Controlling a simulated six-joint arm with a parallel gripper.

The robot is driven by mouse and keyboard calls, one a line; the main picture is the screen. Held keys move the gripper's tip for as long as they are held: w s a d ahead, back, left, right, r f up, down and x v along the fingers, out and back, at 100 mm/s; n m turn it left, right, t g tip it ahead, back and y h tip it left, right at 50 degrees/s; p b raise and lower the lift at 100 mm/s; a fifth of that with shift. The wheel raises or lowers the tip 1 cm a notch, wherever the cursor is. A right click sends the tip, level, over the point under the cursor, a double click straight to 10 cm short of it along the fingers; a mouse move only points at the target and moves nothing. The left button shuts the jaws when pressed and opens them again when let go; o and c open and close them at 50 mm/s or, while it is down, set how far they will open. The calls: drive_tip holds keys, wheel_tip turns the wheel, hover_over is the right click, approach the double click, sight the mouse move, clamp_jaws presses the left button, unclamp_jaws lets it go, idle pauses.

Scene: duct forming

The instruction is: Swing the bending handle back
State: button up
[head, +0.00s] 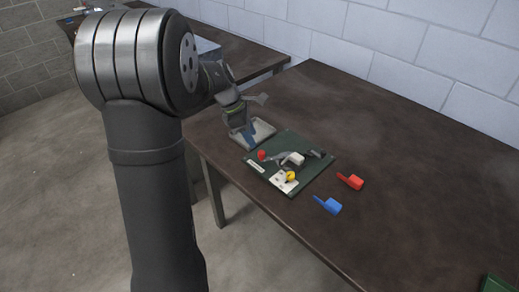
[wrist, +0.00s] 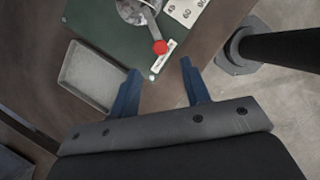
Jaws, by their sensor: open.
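A bending tool is fixed on a dark green board (head: 317,178). Its handle ends in a red ball knob (head: 262,155) at the board's left side; the knob also shows in the wrist view (wrist: 160,47). A yellow knob (head: 291,176) is near the board's front, by a white plate with markings (wrist: 185,10). My gripper (wrist: 160,68) is open and empty, its two blue fingers spread. In the wrist view, the red knob appears just beyond the gap between the fingertips. No finger visibly touches it. In the head view, my gripper (head: 256,115) is above and behind the board's left part.
A shallow grey metal tray (head: 262,130) lies beside the board, below my gripper; it also shows in the wrist view (wrist: 68,78). A red piece (head: 351,181) and a blue piece (head: 328,205) lie right of the board. The brown table (head: 430,190) is mostly clear to the right.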

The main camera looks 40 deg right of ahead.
sight(261, 152)
drive_tip(key=x, duration=0.7)
drive_tip(key=shift+f, duration=0.15)
clamp_jaws()
